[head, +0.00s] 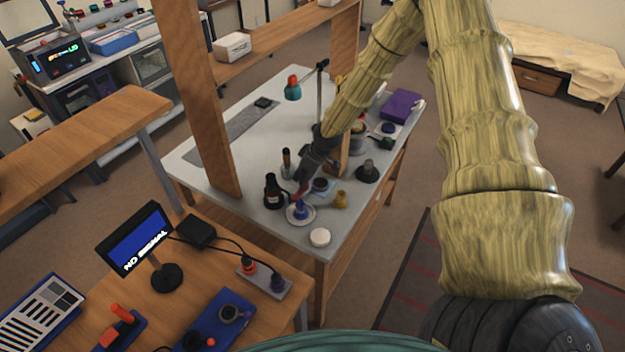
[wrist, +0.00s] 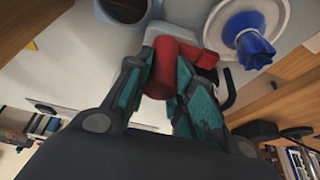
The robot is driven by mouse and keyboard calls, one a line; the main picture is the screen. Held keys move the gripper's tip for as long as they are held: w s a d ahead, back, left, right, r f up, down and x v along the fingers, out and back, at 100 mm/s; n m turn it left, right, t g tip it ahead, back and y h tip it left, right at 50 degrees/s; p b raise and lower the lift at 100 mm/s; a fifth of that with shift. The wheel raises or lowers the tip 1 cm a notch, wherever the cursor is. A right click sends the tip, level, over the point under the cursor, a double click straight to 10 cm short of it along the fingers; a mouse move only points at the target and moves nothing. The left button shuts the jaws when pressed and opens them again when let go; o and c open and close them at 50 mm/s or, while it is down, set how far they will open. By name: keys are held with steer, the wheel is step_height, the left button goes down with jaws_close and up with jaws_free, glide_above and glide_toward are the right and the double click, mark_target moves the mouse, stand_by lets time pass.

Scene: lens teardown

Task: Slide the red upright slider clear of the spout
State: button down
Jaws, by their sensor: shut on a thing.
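The red upright slider (wrist: 162,72) is a red cylinder in the wrist view, and my gripper (wrist: 160,85) is shut on it with a teal-padded finger on each side. A smaller red part (wrist: 204,58) shows just to its right; I cannot tell whether the two are joined. A pale body (wrist: 180,38) lies behind the cylinder, and I cannot make out which part is the spout. In the head view my gripper (head: 304,180) is low over the front of the white table, and only a little red shows there.
A white round dish with a blue piece (head: 301,204) stands close to my gripper. A dark bottle (head: 270,191), a white puck (head: 320,237) and a yellow piece (head: 340,200) are near. A wooden post (head: 195,100) rises at the table's left.

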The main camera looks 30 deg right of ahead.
steer(key=shift+w+d, duration=0.15)
steer(key=shift+d, duration=0.15)
steer(key=c, duration=1.2)
jaws_free()
steer(key=shift+c, duration=0.2)
steer(key=shift+r, duration=0.1)
steer(key=v, duration=1.1)
steer(key=shift+r, duration=0.4)
steer(key=shift+d, duration=0.15)
